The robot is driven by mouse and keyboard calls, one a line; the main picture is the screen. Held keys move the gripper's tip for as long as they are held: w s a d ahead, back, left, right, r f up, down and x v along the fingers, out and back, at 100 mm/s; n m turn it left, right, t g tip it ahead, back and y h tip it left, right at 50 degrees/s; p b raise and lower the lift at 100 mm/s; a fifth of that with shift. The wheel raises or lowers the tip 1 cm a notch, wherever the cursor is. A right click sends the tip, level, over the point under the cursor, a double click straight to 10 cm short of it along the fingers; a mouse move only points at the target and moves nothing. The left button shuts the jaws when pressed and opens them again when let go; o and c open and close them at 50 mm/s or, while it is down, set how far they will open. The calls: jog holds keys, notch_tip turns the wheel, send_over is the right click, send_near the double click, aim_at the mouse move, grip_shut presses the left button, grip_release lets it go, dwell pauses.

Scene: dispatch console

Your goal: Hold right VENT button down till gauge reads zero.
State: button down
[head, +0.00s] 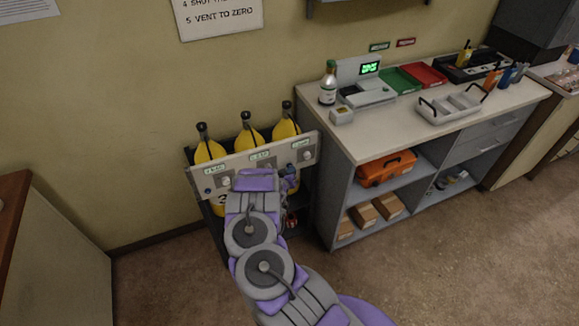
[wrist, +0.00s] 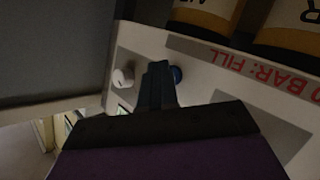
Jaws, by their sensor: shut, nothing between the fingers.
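A pale control panel (head: 240,163) fronts a rack of yellow cylinders (head: 248,133) against the wall. In the wrist view, the panel (wrist: 215,72) appears upside down, with a blue button (wrist: 178,74) and a white knob (wrist: 123,77). My gripper (wrist: 159,70) is shut and empty. Its fingertips overlap the blue button's edge in the picture; I cannot tell whether they touch or press it. No gauge reading can be made out.
A counter (head: 420,125) stands right of the rack, with a grey carrier (head: 450,107) and a bottle (head: 328,85) on top and an orange toolbox (head: 386,168) below. A wooden-topped cabinet (head: 50,250) stands at left. A wall sign (head: 218,14) reads "VENT TO ZERO".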

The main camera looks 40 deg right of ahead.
jog(key=shift+s+a+p, duration=0.1)
jog(key=shift+s+p, duration=0.2)
jog(key=shift+s, duration=0.3)
jog(key=s+p, duration=0.1)
jog(key=s, duration=0.1)
jog(key=s+a+p, duration=0.1)
jog(key=s, duration=0.1)
jog(key=shift+s+a+p, duration=0.1)
jog(key=shift+s+p, duration=0.25)
jog(key=shift+s, duration=0.05)
dwell(0.4)
